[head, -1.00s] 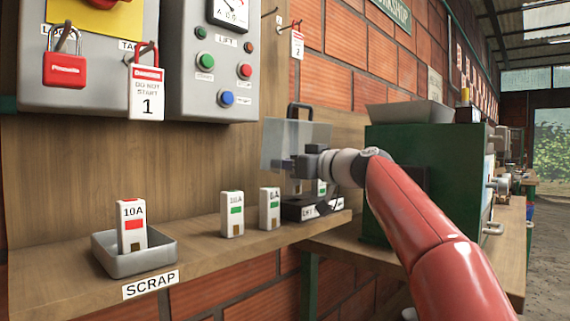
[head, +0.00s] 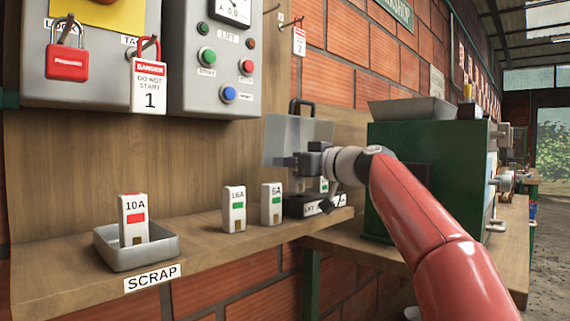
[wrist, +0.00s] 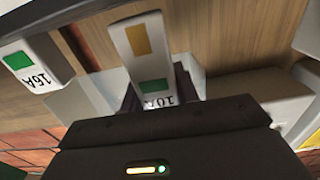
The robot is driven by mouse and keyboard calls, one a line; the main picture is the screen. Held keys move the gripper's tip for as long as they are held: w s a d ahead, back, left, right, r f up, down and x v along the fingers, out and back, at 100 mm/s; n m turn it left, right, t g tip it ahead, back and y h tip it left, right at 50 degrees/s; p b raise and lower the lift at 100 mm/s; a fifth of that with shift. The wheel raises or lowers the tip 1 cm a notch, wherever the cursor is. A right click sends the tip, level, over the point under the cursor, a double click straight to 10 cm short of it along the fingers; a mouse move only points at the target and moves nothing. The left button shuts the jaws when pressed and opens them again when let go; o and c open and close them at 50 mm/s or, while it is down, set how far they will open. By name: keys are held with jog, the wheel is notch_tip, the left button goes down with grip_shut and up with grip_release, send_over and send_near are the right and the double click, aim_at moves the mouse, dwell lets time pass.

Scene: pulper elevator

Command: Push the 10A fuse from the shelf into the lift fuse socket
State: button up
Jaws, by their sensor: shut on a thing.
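My gripper (head: 304,168) is at the right end of the shelf, over the dark socket base (head: 298,208) with a white label, partly hidden by the gripper. In the wrist view the gripper (wrist: 158,88) is shut on a white 10A fuse (wrist: 137,60) with a green mark and a brown window; its label reads upside down. A white fuse with a green mark (head: 323,185) shows beside the gripper in the head view. I cannot tell how deep the held fuse sits. A clear raised cover (head: 285,142) stands behind the gripper.
White fuses marked 16A (head: 234,211) and 6A (head: 271,205) stand on the shelf. A grey SCRAP tray (head: 125,258) holds a red-marked 10A fuse (head: 133,218). A green cabinet (head: 430,180) is at the right. The control panel (head: 210,60) hangs above.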

aim_at(290, 195)
jog(key=shift+f+b, duration=2.15)
jog(key=shift+b, duration=0.35)
dwell(2.2)
jog(key=o, duration=1.1)
